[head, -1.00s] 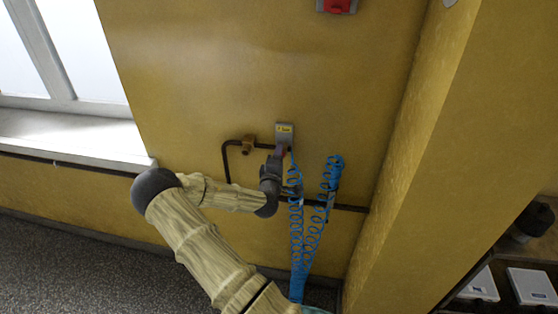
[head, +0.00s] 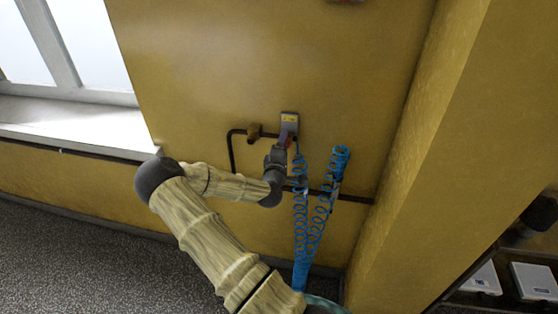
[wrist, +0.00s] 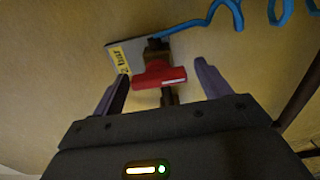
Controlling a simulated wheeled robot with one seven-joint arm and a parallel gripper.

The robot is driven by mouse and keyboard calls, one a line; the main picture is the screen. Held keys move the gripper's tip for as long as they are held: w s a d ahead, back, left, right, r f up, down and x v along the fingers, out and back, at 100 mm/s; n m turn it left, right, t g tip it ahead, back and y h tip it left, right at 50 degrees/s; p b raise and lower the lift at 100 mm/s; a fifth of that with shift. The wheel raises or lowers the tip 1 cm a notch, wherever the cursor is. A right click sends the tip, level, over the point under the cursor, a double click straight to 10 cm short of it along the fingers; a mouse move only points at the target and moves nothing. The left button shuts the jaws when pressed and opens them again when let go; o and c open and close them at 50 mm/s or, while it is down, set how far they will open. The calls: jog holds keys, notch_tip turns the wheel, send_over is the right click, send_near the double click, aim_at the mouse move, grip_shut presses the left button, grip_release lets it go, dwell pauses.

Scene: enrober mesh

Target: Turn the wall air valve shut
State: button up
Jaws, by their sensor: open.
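The air valve's red handle (wrist: 158,75) is in the middle of the wrist view, lying crosswise in front of a brass body (wrist: 156,50). My gripper (wrist: 163,86) is open, with one dark finger to the left of the handle and one to the right. Gaps show on both sides, and I cannot tell how deep the handle sits between the fingertips. In the head view my gripper (head: 285,143) is at the wall just below the grey label plate (head: 289,119); it largely hides the valve there.
Blue coiled hoses (head: 302,215) hang close to the right of my gripper. A wall pillar (head: 420,150) juts out at right. A window sill (head: 75,138) is at left.

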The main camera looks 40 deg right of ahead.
jog(key=p+v, duration=0.4)
jog(key=v, duration=1.3)
jog(key=shift+a, duration=0.15)
dwell(0.4)
jog(key=s+a+f+m+g+y, duration=0.2)
jog(key=a+f+m+g+y, duration=0.5)
jog(key=a+m, duration=0.25)
jog(key=s+a+r+g+y, duration=0.1)
jog(key=s+a+r+y, duration=0.2)
jog(key=a+r, duration=0.2)
jog(key=s+a+r+n+g+y, duration=0.1)
jog(key=s+a+r+y, duration=0.2)
jog(key=a+r, duration=0.3)
notch_tip(320, 180, up, 6)
jog(key=shift+s+f+y, duration=0.25)
jog(key=shift+s+y, duration=0.05)
jog(key=shift+s, duration=0.35)
